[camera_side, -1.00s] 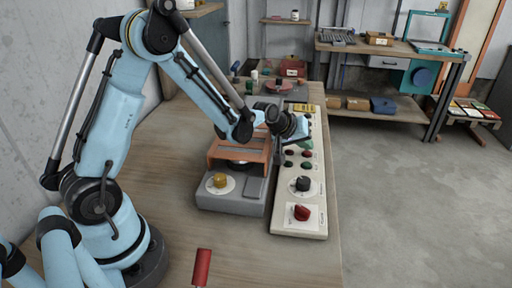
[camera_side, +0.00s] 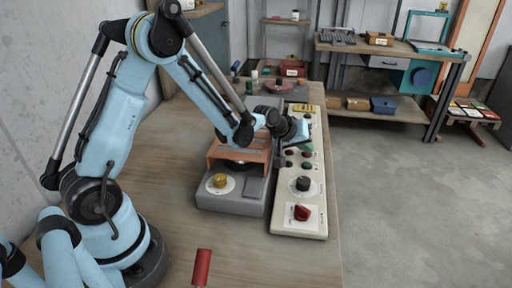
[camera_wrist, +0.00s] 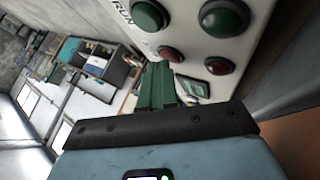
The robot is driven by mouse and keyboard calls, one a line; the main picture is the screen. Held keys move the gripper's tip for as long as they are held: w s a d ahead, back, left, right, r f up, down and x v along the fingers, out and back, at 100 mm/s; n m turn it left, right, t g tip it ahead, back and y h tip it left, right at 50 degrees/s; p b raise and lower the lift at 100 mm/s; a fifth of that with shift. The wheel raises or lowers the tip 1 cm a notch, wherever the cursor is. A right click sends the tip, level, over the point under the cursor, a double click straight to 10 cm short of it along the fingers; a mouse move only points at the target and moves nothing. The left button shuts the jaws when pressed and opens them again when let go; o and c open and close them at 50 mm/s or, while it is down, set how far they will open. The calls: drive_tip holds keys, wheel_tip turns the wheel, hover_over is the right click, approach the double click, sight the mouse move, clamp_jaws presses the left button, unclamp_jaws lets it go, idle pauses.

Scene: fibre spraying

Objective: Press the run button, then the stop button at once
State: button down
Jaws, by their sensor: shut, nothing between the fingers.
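A long cream control panel (camera_side: 316,190) lies on the bench. In the wrist view, two green buttons, one (camera_wrist: 150,15) beside the word RUN and another (camera_wrist: 226,18), show at the top. Two red buttons, one (camera_wrist: 170,53) and another (camera_wrist: 218,66), sit below them. No stop label is readable. My gripper (camera_wrist: 158,68) is shut and empty, its green fingertips appearing just below the left red button. Contact cannot be told. In the side view my gripper (camera_side: 301,136) is over the panel's middle and hides part of it.
A grey machine with an orange top (camera_side: 240,148) and a yellow knob (camera_side: 219,180) stands left of the panel. A black knob (camera_side: 303,184) and a red knob (camera_side: 302,212) rise at the panel's near end. A red handle (camera_side: 202,266) is at the front.

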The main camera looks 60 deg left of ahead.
sight(303, 155)
drive_tip(key=shift+s+a, duration=0.2)
drive_tip(key=shift+a, duration=0.05)
drive_tip(key=shift+a+r, duration=0.1)
drive_tip(key=shift+r, duration=0.65)
drive_tip(key=shift+r, duration=0.15)
drive_tip(key=shift+r, duration=2.4)
drive_tip(key=shift+d, duration=0.2)
